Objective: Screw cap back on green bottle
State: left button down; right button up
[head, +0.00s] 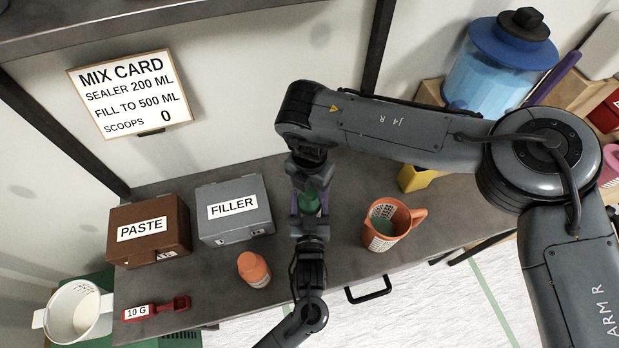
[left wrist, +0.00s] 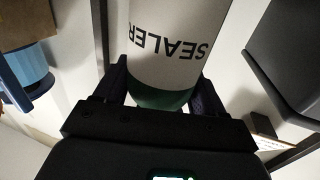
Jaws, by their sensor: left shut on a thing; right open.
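The green bottle (head: 309,202) is between my two grippers in the head view, mostly covered by them. In the left wrist view the bottle (left wrist: 175,45) shows a white SEALER label, upside down in the picture, and a green part below it. My left gripper (left wrist: 160,88) is shut on the bottle, one dark finger on each side; it also shows in the head view (head: 309,222). My right gripper (head: 309,182) is open, beside the bottle on the far side from my left gripper. I cannot make out the cap; the bottle's top is hidden.
A white jug (head: 85,330) is at the lower left. A blue-lidded tank (head: 495,75) stands upper right.

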jog(key=shift+f, duration=0.35)
jog(key=c, duration=1.1)
jog(key=o, duration=1.3)
notch_tip(320, 180, up, 12)
jog(key=shift+r, duration=0.1)
